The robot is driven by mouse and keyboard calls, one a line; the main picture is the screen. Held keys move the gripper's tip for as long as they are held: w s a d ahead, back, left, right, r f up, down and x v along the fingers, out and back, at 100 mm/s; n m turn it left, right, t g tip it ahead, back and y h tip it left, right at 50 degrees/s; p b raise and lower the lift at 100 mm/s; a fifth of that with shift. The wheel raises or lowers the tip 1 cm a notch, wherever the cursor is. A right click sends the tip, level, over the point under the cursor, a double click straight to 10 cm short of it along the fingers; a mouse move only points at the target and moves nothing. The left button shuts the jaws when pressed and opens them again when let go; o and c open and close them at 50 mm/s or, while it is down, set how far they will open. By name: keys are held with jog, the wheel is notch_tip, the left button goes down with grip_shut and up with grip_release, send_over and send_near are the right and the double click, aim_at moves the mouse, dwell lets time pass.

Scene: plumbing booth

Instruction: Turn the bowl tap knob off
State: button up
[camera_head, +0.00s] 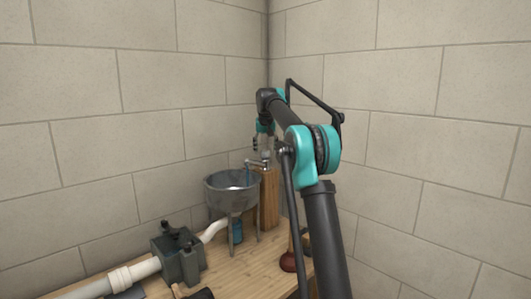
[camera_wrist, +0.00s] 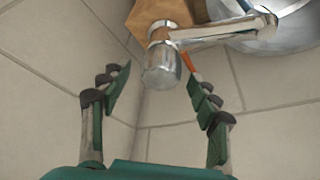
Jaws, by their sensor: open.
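The bowl tap is chrome and stands on a wooden post (camera_head: 269,200), with its spout (camera_head: 254,163) over the metal bowl (camera_head: 232,192). In the wrist view its rounded knob (camera_wrist: 162,66) is at upper middle, and the spout (camera_wrist: 222,31) runs right toward the bowl rim (camera_wrist: 280,42). My gripper (camera_wrist: 158,60) is open, with one finger on each side of the knob and a clear gap at the left finger. The right fingertip is close to the knob; I cannot tell whether it touches. In the head view my gripper (camera_head: 262,145) is just above the tap, partly hidden.
A bluish streak (camera_head: 249,174) hangs below the spout, perhaps water. A dark green vise (camera_head: 178,256) grips a white pipe (camera_head: 120,277) on the wooden bench (camera_head: 245,278). A red plunger (camera_head: 289,261) stands at right. Block walls (camera_head: 150,90) meet closely behind the tap.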

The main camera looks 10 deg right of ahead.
jog(key=shift+w+f, duration=0.3)
jog(key=shift+f, duration=0.35)
jog(key=shift+c, duration=0.5)
jog(key=c, duration=1.1)
jog(key=shift+o, duration=0.2)
jog(key=shift+m, duration=0.4)
jog(key=m+h, duration=0.1)
jog(key=m, duration=0.1)
jog(key=m+h, duration=0.1)
jog(key=m, duration=0.2)
jog(key=shift+m+g, duration=0.3)
jog(key=shift+g, duration=0.1)
jog(key=m+h, duration=0.1)
jog(key=m, duration=0.1)
jog(key=m+g, duration=0.1)
jog(key=m, duration=0.2)
jog(key=shift+g+h, duration=0.3)
jog(key=shift+h, duration=0.1)
jog(key=shift+m, duration=0.3)
